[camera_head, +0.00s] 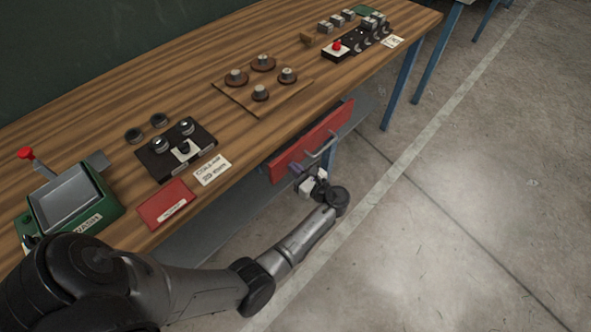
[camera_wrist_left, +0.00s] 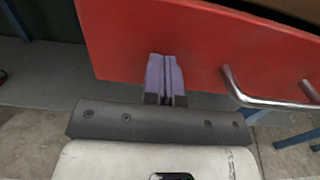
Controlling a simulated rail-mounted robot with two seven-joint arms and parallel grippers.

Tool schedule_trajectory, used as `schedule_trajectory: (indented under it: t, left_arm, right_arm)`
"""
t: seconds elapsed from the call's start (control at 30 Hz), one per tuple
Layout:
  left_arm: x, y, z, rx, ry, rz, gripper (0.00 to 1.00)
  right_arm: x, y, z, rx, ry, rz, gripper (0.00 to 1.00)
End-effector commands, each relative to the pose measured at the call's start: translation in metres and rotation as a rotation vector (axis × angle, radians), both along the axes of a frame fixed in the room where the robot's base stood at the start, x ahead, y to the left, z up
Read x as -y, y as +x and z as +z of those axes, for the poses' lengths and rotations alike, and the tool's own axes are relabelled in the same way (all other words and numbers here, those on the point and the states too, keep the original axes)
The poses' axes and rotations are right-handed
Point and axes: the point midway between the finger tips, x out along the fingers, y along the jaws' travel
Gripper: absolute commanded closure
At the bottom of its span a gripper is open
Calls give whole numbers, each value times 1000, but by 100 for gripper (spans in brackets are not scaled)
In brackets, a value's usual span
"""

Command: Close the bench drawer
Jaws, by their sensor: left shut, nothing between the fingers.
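The bench drawer has a red front (camera_head: 310,142) with a silver bar handle (camera_head: 322,148), below the front edge of the wooden bench. The drawer front stands out a little from the bench. My left gripper (camera_head: 297,170) is shut and empty, with its purple fingertips at the lower left part of the drawer front. In the left wrist view the purple fingers (camera_wrist_left: 165,76) are together in front of the red panel (camera_wrist_left: 200,45), left of the handle (camera_wrist_left: 265,102). Whether they touch the panel I cannot tell. My right gripper is not in view.
The wooden bench top (camera_head: 200,105) holds a green machine (camera_head: 68,200), a red box (camera_head: 167,204), a dark block with knobs (camera_head: 175,150) and a board with round pieces (camera_head: 262,88). A grey lower shelf (camera_head: 215,222) runs beneath. The concrete floor (camera_head: 470,190) at right is clear.

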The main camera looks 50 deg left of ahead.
Motion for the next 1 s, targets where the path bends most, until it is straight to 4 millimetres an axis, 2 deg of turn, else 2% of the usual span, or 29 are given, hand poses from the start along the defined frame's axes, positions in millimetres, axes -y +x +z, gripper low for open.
schedule_trajectory:
  t: [0.13, 0.33, 0.5, 0.87, 1.0]
  left_arm:
    - [-3, 0, 2, -1, 1, 1, 100]
    - [-35, -4, 5, -2, 3, 2, 100]
    - [-52, -5, 1, 0, 0, 1, 100]
    - [-54, -7, -1, -2, -2, 3, 100]
    - [-47, -6, -1, -3, -3, 4, 100]
  right_arm:
    - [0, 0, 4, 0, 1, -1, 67]
    - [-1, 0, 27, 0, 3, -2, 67]
    - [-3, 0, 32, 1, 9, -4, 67]
    - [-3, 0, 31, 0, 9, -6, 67]
    - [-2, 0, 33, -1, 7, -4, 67]
